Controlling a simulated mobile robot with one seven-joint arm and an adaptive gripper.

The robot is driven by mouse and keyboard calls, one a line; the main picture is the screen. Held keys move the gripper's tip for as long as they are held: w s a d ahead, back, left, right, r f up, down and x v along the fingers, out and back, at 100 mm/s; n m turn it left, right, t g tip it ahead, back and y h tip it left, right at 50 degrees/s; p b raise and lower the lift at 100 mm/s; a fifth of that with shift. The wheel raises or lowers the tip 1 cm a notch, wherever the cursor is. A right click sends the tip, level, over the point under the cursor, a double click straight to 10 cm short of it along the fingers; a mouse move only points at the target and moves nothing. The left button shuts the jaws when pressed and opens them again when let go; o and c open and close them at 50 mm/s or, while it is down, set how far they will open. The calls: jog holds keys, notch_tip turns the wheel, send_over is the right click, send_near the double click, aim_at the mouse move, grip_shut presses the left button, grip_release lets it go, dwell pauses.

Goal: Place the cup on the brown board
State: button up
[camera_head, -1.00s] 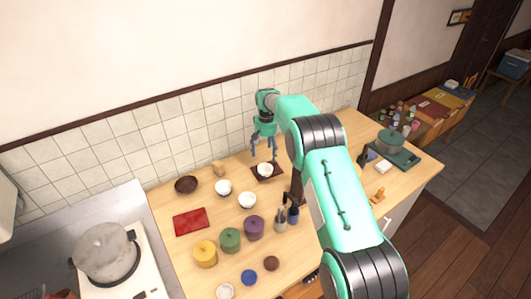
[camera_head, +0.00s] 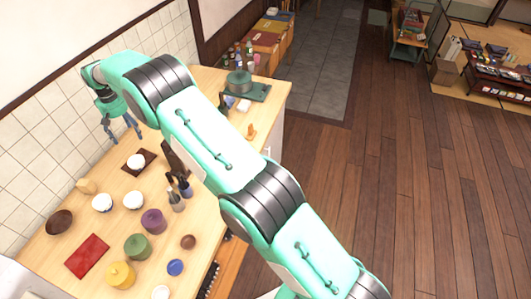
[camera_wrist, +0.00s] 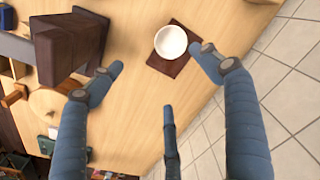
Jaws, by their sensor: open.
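A white cup (camera_head: 136,161) stands on the small dark brown board (camera_head: 150,155) near the tiled wall. In the wrist view the white cup (camera_wrist: 171,42) sits on the brown board (camera_wrist: 183,63), with bare board showing around part of it. My gripper (camera_head: 122,135) is above and behind the board in the head view, apart from the cup. In the wrist view its blue fingers (camera_wrist: 160,80) are spread wide and hold nothing.
Two white bowls (camera_head: 102,202) (camera_head: 133,200), a dark bowl (camera_head: 59,223), a red tray (camera_head: 87,256) and coloured lidded pots (camera_head: 137,246) stand on the near counter. A dark brown upright block (camera_wrist: 66,44) stands beside the board.

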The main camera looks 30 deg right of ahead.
jog(key=s+d+r+m+t, duration=0.1)
jog(key=s+d+r, duration=0.45)
jog(key=r, duration=0.35)
jog(key=s+d+r, duration=0.4)
jog(key=d+r, duration=0.3)
jog(key=r, duration=0.3)
jog(key=s+d+r+m+t, duration=0.1)
jog(key=s+d+r, duration=0.45)
jog(key=r, duration=0.35)
jog(key=s+d+r+t, duration=0.1)
jog(key=s+d+r, duration=0.35)
jog(key=s, duration=0.35)
jog(key=s+d+r, duration=0.4)
jog(key=s+d, duration=0.2)
jog(key=s, duration=0.3)
jog(key=s+d+f, duration=0.2)
jog(key=s+d, duration=0.1)
jog(key=s, duration=0.6)
jog(key=s+d+f+m+t, duration=0.1)
jog(key=s+d+f, duration=0.1)
jog(key=s, duration=0.8)
jog(key=s+d+f+m+t, duration=0.1)
jog(key=s+d, duration=0.3)
jog(key=s, duration=0.5)
jog(key=shift+s+d+f, duration=0.15)
jog(key=shift+f, duration=0.35)
notch_tip(320, 180, down, 9)
jog(key=b, duration=0.8)
jog(key=shift+r+b, duration=0.15)
jog(key=shift+b, duration=0.25)
